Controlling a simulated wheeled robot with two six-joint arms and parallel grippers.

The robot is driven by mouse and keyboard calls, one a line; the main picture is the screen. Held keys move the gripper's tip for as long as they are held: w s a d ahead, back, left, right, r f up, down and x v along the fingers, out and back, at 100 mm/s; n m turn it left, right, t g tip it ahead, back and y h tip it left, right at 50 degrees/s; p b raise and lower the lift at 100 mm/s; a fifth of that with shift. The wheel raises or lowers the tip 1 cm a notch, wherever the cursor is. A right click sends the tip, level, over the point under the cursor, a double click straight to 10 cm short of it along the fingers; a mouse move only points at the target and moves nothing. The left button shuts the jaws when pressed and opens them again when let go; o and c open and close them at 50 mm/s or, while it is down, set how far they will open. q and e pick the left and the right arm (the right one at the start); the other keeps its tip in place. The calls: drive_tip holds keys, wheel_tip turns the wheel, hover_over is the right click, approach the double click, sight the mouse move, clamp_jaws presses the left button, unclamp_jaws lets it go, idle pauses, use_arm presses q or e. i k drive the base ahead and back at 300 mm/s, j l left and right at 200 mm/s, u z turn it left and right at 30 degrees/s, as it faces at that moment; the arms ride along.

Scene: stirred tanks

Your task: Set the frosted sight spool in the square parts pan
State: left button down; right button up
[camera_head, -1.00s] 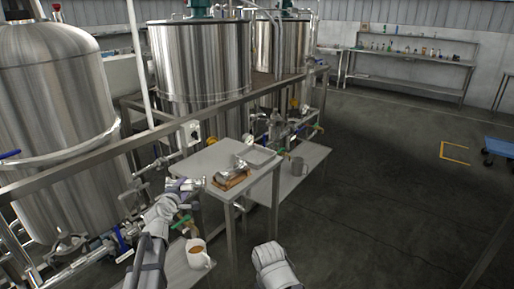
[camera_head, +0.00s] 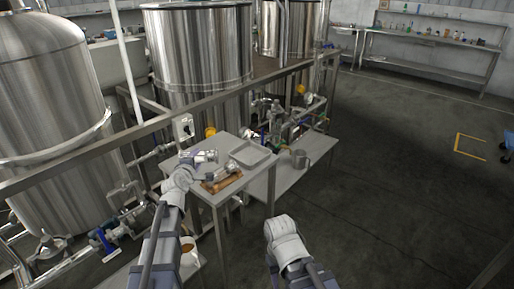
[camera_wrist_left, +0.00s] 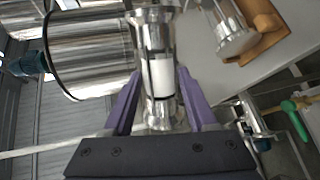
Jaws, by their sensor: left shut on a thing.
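The frosted sight spool (camera_wrist_left: 162,76), a metal-ended tube with a white middle, is between the purple fingers of my left gripper (camera_wrist_left: 157,92) in the left wrist view. The gripper is shut on it. In the head view the spool (camera_head: 207,156) is at the back left part of the small table, near the end of my left arm; its exact height above the top is hard to tell. The square parts pan (camera_head: 262,161), a shallow grey tray, is on the table to the right of the spool and looks empty. My right gripper's fingers do not show.
A wooden cradle (camera_head: 207,188) with a clear spool (camera_wrist_left: 232,30) lies on the table in front of the pan. A grey mug (camera_head: 299,159) stands on the lower bench at right. A mug (camera_head: 187,244) is partly behind my left arm. A rail (camera_head: 120,155) and tanks (camera_head: 198,60) are behind.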

sight(250, 160)
drive_tip(key=i+l, duration=0.75)
drive_tip(key=l, duration=0.1)
